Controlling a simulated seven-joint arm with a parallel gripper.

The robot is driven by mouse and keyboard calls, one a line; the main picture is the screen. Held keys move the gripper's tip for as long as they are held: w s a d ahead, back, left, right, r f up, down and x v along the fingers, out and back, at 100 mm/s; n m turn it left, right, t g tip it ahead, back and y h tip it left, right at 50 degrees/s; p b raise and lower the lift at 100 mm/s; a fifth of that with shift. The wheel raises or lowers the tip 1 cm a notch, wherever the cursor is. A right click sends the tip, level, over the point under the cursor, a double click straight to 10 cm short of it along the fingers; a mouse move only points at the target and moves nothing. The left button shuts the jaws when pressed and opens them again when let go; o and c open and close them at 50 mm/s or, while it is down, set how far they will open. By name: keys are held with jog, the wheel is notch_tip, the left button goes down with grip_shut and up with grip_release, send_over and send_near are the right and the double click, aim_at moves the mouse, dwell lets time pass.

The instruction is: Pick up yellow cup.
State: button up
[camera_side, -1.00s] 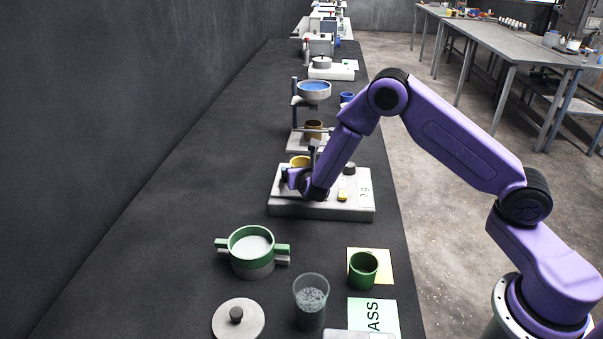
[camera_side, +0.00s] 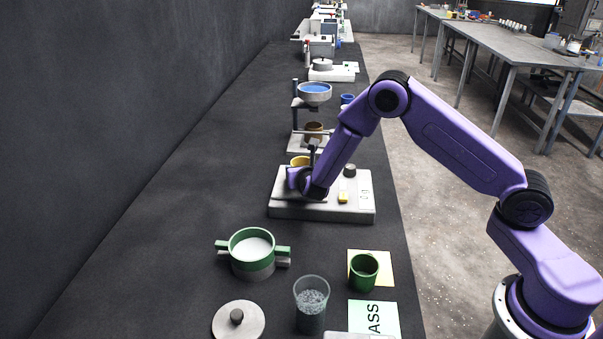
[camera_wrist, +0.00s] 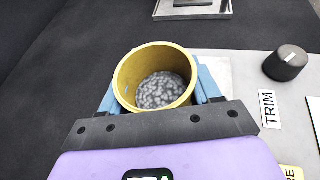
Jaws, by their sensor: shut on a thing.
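The yellow cup (camera_wrist: 125,75) sits upright between the two blue fingers of my gripper (camera_wrist: 157,92) in the wrist view. It holds grey granular material. My gripper is shut on the cup, with one finger on each side. In the side view the cup (camera_side: 299,160) shows only as a yellow rim behind my gripper (camera_side: 297,176), at the left part of the white-grey machine base (camera_side: 320,209). Whether the cup touches the base or is slightly raised cannot be told.
The base carries a dark knob (camera_wrist: 286,63) and a yellow button (camera_side: 343,197). Behind stands a funnel stand with a blue-filled bowl (camera_side: 314,92) and a brown cup (camera_side: 313,130). In front are a green-banded sieve (camera_side: 252,262), a glass (camera_side: 311,310) and a green cup (camera_side: 363,272).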

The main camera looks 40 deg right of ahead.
aim_at(301, 160)
jog(key=shift+r, duration=0.45)
jog(key=shift+s+r, duration=0.2)
jog(key=shift+r, duration=1.05)
jog(key=s+r, duration=0.9)
jog(key=s, duration=0.4)
jog(key=w+a+f+m+g+h, duration=0.1)
jog(key=w+a+m, duration=0.1)
jog(key=a, duration=0.5)
jog(key=w+a+f+m+g+h, duration=0.1)
jog(key=w+a+h, duration=0.1)
jog(key=a, duration=0.5)
jog(key=s+a+f+m+g, duration=0.1)
jog(key=s+a+f, duration=0.1)
jog(key=a, duration=0.3)
jog(key=s+a+f+m+g+h, duration=0.1)
jog(key=s+a+f, duration=0.1)
jog(key=a, duration=0.3)
jog(key=s+a+f+m+g, duration=0.1)
jog(key=s+a+f, duration=0.1)
jog(key=a, duration=0.3)
jog(key=shift+s+a+f, duration=0.35)
jog(key=shift+a+f, duration=0.05)
jog(key=shift+f, duration=0.2)
